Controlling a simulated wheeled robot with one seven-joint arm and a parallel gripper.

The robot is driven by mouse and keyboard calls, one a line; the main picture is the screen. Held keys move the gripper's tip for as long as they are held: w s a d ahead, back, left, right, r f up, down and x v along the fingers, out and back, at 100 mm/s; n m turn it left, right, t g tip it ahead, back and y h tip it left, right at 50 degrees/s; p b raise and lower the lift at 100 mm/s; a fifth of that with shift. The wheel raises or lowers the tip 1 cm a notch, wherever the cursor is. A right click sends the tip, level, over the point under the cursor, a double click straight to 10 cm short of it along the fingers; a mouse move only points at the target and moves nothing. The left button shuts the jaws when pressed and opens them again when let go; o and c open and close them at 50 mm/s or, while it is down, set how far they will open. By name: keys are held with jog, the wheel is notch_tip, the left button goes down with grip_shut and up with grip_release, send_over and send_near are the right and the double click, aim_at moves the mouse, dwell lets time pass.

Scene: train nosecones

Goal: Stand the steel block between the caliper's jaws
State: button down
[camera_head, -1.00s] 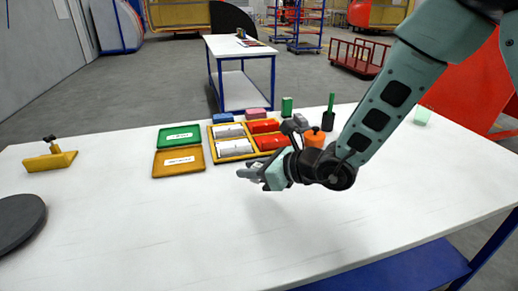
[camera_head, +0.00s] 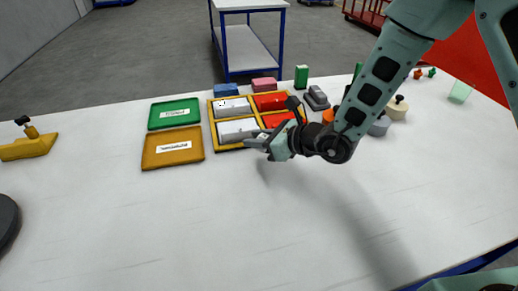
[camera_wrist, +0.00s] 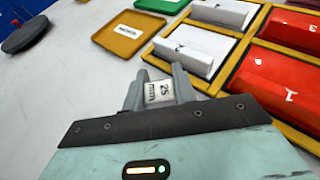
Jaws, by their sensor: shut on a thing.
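My gripper (camera_head: 254,143) is at the front edge of the yellow divided tray, above the white table. In the wrist view my gripper (camera_wrist: 161,82) is shut on the steel block (camera_wrist: 158,92), a small silvery piece marked "25 mm". The block sits between the two grey fingertips, and its lower part is hidden by the gripper. In the head view the block is too small to tell from the fingers. I cannot pick out a caliper with certainty in either view.
The yellow tray (camera_head: 211,130) holds white and red blocks. A green tray (camera_head: 160,122) and an orange tray (camera_head: 150,158) lie left of it. A yellow piece with a black knob (camera_head: 32,148) and a dark disc (camera_head: 6,218) are far left. The table's front middle is clear.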

aim_at(258, 160)
jog(key=shift+f, duration=2.15)
jog(key=shift+f, duration=0.2)
jog(key=c, duration=1.1)
grip_release()
jog(key=shift+r, duration=0.1)
